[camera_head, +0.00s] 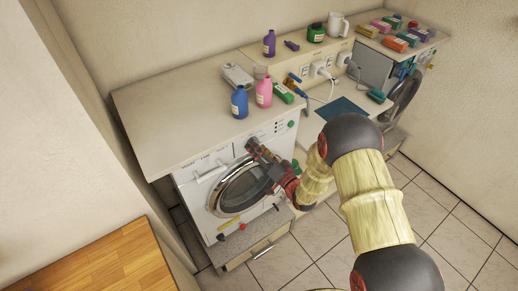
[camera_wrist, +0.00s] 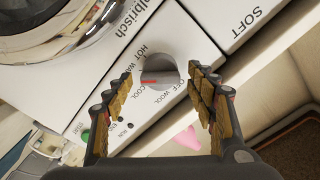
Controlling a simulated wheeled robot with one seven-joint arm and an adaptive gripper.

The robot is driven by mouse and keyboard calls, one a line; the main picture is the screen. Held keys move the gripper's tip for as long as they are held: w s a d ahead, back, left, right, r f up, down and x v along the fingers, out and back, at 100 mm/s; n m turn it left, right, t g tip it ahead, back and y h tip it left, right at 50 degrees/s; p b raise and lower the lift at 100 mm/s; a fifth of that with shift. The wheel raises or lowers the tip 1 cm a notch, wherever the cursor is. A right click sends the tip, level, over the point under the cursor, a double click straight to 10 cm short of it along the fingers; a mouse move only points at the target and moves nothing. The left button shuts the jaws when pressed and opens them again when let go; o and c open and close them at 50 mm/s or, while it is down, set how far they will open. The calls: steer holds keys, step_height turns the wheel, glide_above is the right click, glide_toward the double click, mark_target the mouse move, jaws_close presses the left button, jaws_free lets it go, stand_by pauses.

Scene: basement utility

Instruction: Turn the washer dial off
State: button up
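The washer (camera_head: 196,190) is a white front-loader under a counter, with a round glass door (camera_head: 238,190). Its grey dial (camera_wrist: 162,70) shows in the wrist view, with a red mark on its left part, toward the side where HOT WASH and COOL are printed. OFF is printed on the right side below the dial. My gripper (camera_wrist: 160,73) is open, with one finger to each side of the dial; I cannot tell if they touch it. In the head view my gripper (camera_head: 251,147) is at the washer's front panel and hides the dial.
Blue (camera_head: 239,102) and pink (camera_head: 264,92) bottles stand on the counter (camera_head: 180,110) above. A drawer pedestal (camera_head: 262,246) is under the washer. A wooden top (camera_head: 105,268) is at lower left. Tiled floor (camera_head: 450,235) is free at right.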

steer(key=shift+c, duration=1.2)
steer(key=c, duration=0.9)
